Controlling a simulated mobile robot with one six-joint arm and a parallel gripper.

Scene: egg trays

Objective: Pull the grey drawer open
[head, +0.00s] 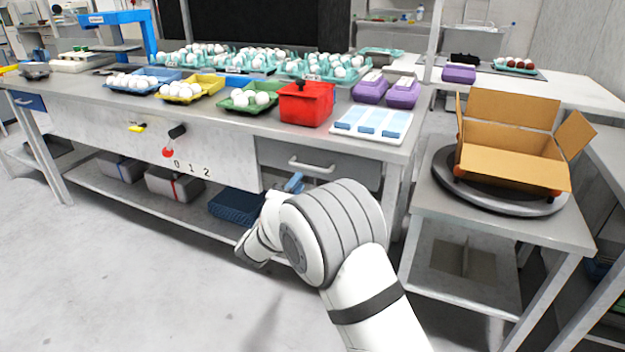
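The grey drawer (345,168) sits under the right part of the long workbench. Its front looks flush with the bench frame, so it appears shut. A pale bar handle (311,166) runs across its front. My white and grey arm reaches up from the bottom of the head view, in front of the bench. My gripper (293,184) is mostly hidden behind my arm; only a small light-blue part shows just below and left of the handle. I cannot tell whether it touches the handle or whether its fingers are open.
The workbench (225,122) holds egg trays, a red box (306,103) and a white tray with blue pads (371,135). A red-knobbed lever (168,152) is left of the drawer. A side table carries an open cardboard box (510,155). The floor at front left is clear.

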